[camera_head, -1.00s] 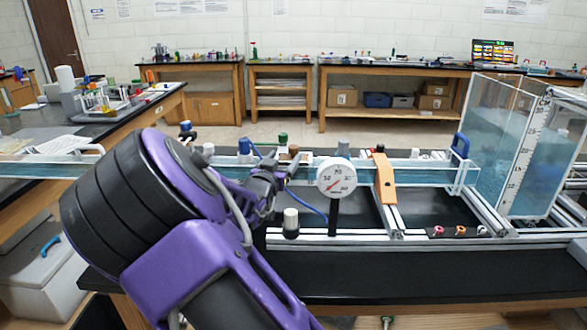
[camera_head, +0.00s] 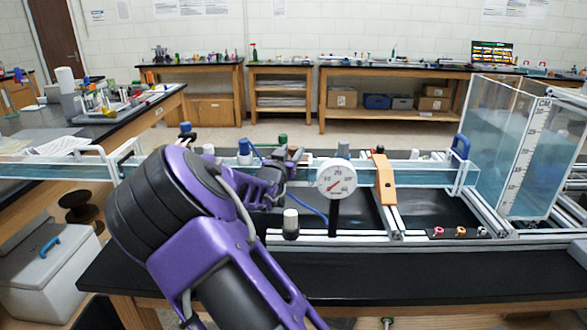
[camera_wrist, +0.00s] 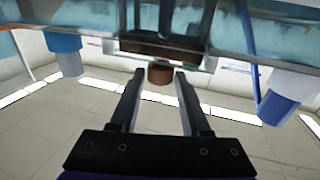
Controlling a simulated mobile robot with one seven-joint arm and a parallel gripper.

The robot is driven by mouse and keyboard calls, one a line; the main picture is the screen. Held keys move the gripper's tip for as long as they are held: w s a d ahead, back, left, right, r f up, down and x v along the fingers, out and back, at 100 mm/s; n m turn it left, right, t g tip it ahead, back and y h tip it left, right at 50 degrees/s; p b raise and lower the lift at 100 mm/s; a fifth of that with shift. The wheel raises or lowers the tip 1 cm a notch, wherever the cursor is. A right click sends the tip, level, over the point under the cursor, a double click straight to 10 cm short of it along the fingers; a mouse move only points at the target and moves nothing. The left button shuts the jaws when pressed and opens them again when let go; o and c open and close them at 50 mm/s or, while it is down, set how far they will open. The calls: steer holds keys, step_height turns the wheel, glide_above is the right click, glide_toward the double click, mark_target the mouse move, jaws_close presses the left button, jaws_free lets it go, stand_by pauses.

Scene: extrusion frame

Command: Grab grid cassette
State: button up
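A brown block with a round brown knob (camera_wrist: 160,75) shows at the clear channel in the wrist view, which appears upside down. It may be the grid cassette; I cannot confirm this. My gripper (camera_wrist: 160,86) is open, with one finger to each side of the knob. The knob lies between or just beyond the fingertips, with a visible gap on both sides. In the head view my gripper is partly hidden by my own purple arm, beside the clear channel (camera_head: 400,172).
A round dial gauge (camera_head: 337,178) stands just right of my gripper, with a white-capped post (camera_head: 290,222) in front. Blue-and-white caps (camera_wrist: 285,92) flank the knob, and a blue tube (camera_wrist: 249,50) runs close by. An orange bar (camera_head: 384,178) crosses the channel farther right.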

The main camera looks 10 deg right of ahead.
jaws_close()
stand_by(1.1)
